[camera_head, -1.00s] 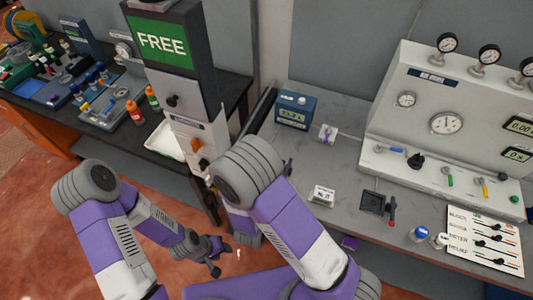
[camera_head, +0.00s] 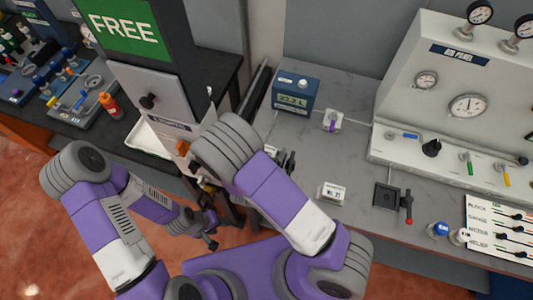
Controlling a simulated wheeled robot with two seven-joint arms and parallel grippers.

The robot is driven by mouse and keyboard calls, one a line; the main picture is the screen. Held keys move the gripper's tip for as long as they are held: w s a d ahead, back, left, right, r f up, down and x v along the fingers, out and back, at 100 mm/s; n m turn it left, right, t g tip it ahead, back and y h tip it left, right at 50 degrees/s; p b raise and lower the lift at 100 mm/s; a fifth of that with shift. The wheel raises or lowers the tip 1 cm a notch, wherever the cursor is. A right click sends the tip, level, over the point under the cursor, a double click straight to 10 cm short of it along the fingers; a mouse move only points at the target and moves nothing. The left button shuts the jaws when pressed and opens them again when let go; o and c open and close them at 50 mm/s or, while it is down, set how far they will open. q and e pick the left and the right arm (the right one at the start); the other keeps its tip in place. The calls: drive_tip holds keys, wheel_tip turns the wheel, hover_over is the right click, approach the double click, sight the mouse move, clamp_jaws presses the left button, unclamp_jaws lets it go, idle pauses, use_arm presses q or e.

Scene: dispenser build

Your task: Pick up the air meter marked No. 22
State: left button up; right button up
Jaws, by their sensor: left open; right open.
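No label that I can read as No. 22 shows. A small white block (camera_head: 332,193) with a label that looks like "No. 21" sits on the grey bench; its last digit is hard to read. Another small white block with a purple part (camera_head: 331,121) sits farther back, beside the blue display box (camera_head: 295,92); I see no readable number on it. My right gripper (camera_head: 286,161) is open at the bench's left end, left of both blocks and partly hidden behind my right arm. My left gripper (camera_head: 211,230) is open and empty, low over the floor, away from the bench.
The grey bench (camera_head: 350,160) has free room between the blocks. A black square fixture with a red-tipped lever (camera_head: 387,197) stands right of the labelled block. The gauge panel (camera_head: 455,95) fills the back right. The FREE-sign post (camera_head: 135,35) stands left.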

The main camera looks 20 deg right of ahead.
drive_tip(key=shift+x, duration=0.75)
drive_tip(key=shift+r, duration=0.1)
drive_tip(key=c, duration=1.3)
